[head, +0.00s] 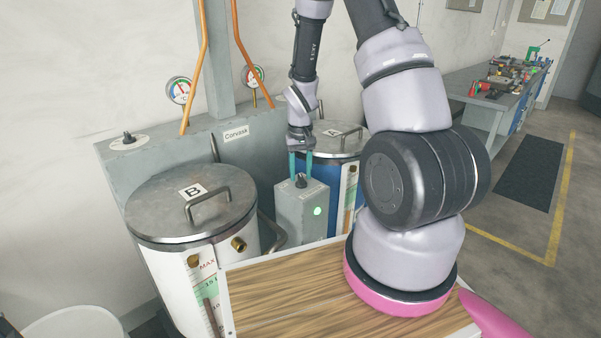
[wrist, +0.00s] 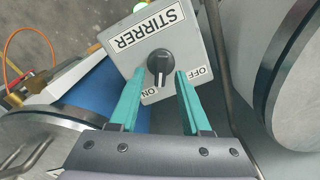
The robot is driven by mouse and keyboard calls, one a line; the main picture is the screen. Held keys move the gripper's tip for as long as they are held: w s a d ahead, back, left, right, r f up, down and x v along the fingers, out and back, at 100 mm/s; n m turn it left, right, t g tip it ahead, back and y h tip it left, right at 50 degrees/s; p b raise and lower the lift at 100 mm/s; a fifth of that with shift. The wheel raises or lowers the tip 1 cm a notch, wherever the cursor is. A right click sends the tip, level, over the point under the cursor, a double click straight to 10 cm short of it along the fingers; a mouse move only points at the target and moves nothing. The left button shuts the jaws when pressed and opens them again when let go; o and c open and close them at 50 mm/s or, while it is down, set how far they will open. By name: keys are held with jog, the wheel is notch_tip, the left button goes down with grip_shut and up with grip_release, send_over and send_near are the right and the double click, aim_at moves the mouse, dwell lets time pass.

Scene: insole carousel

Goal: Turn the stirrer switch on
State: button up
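The stirrer box (head: 302,212) is a grey box between two tanks, with a lit green lamp (head: 318,211) on its front. Its top shows in the wrist view with a STIRRER label (wrist: 147,28), upside down there. The black rotary switch (wrist: 160,66) on it points down in that view, toward the ON mark (wrist: 148,92) and away from the OFF mark (wrist: 199,73). My gripper (wrist: 160,74) is open, with one teal finger on each side of the switch and a visible gap to it. In the head view my gripper (head: 300,172) comes down from above onto the box.
Tank B (head: 190,206), with a metal lid and handle, stands left of the box. A blue tank (head: 331,170) stands behind it at right. A wooden top (head: 290,295) lies in front. Copper pipes and gauges (head: 179,90) are at the back wall.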

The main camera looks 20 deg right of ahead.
aim_at(301, 175)
notch_tip(301, 175, up, 11)
dwell(0.6)
dwell(0.3)
